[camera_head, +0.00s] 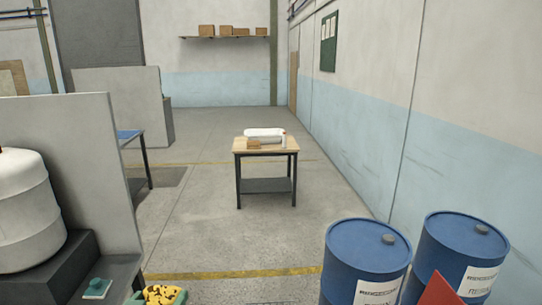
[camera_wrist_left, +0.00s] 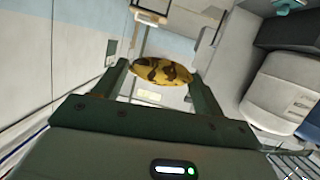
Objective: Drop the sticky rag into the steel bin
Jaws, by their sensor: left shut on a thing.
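The rag (camera_head: 160,295) is yellow with dark brown blotches and shows at the bottom edge of the head view, left of centre. In the left wrist view the same rag (camera_wrist_left: 162,71) sits between the fingers of my left gripper (camera_wrist_left: 158,76), which is shut on it. In the head view only a green bit of my left gripper (camera_head: 179,298) shows beside the rag. I cannot make out a steel bin in either view. My right gripper is not in view.
Blue drums (camera_head: 366,262) (camera_head: 461,249) stand at the lower right, with a red panel (camera_head: 438,291) before them. A grey partition (camera_head: 70,165) and white tank (camera_head: 26,212) are at left. A small wooden table (camera_head: 266,152) stands ahead on open floor.

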